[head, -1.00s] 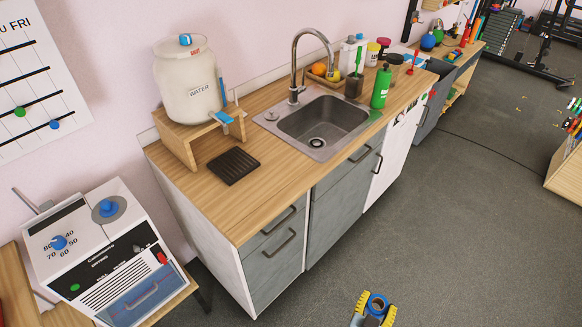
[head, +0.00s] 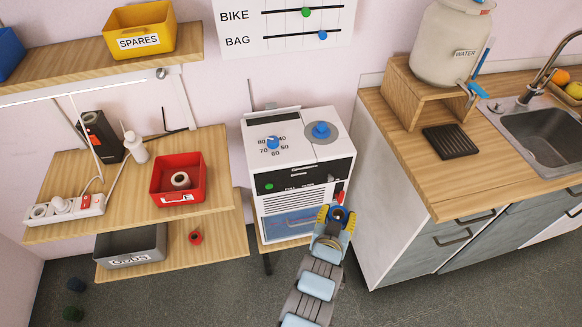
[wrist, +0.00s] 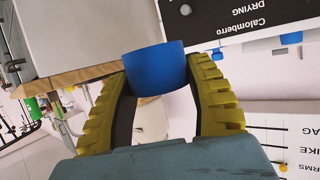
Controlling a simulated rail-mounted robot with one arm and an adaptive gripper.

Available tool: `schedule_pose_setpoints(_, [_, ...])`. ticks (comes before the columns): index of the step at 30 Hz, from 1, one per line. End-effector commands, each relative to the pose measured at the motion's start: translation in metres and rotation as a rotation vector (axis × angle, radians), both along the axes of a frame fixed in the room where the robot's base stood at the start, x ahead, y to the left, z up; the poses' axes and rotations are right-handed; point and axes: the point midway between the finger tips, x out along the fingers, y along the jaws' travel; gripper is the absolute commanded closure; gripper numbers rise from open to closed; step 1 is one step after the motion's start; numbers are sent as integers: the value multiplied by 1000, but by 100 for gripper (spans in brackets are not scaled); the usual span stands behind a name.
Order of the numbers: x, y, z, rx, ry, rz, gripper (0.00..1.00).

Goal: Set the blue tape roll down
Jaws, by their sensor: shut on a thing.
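The blue tape roll (head: 339,215) is held between the yellow fingers of my gripper (head: 337,220). In the head view it is in front of the lower right of the white drying unit. In the wrist view the blue tape roll (wrist: 156,68) sits between the fingertips of my gripper (wrist: 158,85), which are shut on its sides. Its outer blue face shows there; its hole shows in the head view. I cannot tell the exact gap between the roll and the unit.
The drying unit (head: 300,185) stands between a wooden shelf bench (head: 120,200) and the sink counter (head: 425,180). The bench holds a red box (head: 160,204) with a roll inside. A grey ODDS box (head: 105,258) sits lower. The counter bears a black rack (head: 451,141) and bare wood.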

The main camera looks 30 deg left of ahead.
Motion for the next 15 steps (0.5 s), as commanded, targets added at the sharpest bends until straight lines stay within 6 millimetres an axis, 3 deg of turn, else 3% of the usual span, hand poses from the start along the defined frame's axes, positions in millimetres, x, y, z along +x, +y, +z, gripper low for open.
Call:
schedule_pose_setpoints(1, [2,23,3,3,-10,31,82])
schedule_pose_setpoints(8, [-3,109,30,5,-10,137,82])
schedule_pose_setpoints(15, [-31,190,55,4,-5,237,82])
